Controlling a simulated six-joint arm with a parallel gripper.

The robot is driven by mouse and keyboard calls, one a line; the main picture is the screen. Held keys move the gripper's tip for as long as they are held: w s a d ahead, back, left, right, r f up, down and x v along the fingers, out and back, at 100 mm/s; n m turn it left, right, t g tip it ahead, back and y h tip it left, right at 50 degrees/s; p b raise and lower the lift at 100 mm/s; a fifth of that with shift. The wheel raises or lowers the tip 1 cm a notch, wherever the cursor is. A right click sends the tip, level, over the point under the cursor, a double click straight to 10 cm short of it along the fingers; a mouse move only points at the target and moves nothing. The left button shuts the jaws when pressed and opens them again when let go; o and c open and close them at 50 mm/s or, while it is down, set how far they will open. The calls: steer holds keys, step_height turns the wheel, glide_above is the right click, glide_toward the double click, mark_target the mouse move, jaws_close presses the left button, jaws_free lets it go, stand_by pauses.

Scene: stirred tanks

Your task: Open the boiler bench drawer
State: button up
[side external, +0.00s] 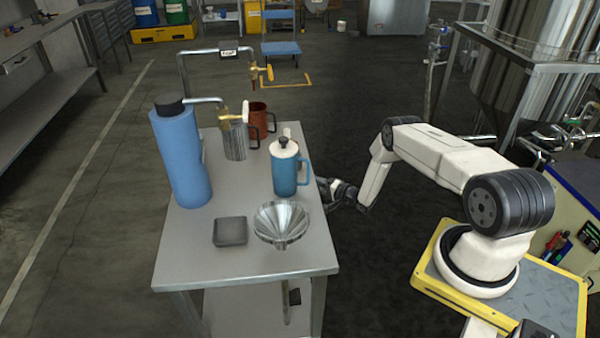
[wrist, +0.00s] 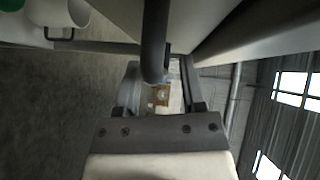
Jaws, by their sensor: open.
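The boiler bench (side external: 190,262) is a grey metal table in the middle of the side view. Its drawer front is hidden there, on the side facing my arm. My gripper (side external: 335,190) is low beside the bench's right edge, partly hidden by it. In the wrist view my gripper (wrist: 160,66) is open. A dark rounded bar (wrist: 156,35), which looks like the drawer handle, reaches down between its fingers. I cannot tell whether the fingers touch the bar.
On the bench stand a blue cylinder (side external: 181,155), a blue lidded jug (side external: 286,172), a steel funnel (side external: 281,222), a dark square dish (side external: 230,231), a steel mug (side external: 234,143) and a red-brown mug (side external: 257,122). Open floor (side external: 350,270) lies between bench and my base.

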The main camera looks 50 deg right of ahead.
steer(key=shift+w, duration=0.35)
jaws_close()
stand_by(1.3)
